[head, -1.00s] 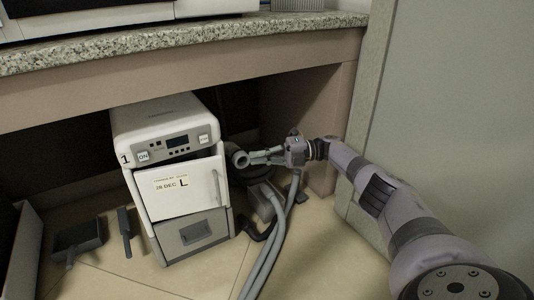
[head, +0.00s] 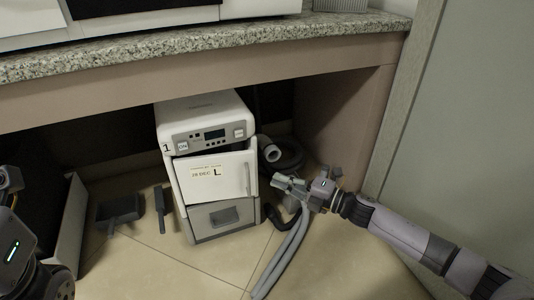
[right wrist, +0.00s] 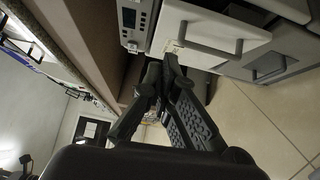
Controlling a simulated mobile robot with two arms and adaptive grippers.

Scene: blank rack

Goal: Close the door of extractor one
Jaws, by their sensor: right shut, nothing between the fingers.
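Extractor one (head: 205,105) is a white box marked 1 on the floor under the counter. Its white door (head: 207,190), labelled 28 DEC L, stands ajar, its handle side away from the body. The handle (head: 250,178) is at the door's right edge. My right gripper (head: 277,182) is shut and empty, just right of the handle; I cannot tell whether it touches. In the right wrist view, the shut fingertips (right wrist: 168,60) overlap the lower corner of the door (right wrist: 212,32). Part of my left arm shows at the head view's left edge, without its fingers.
A grey drawer front (head: 224,217) is below the door. Grey hoses (head: 285,255) run over the floor under my right gripper. A dustpan (head: 118,208) and brush lie left of the extractor. The granite counter (head: 200,58) hangs above; a wall panel stands right.

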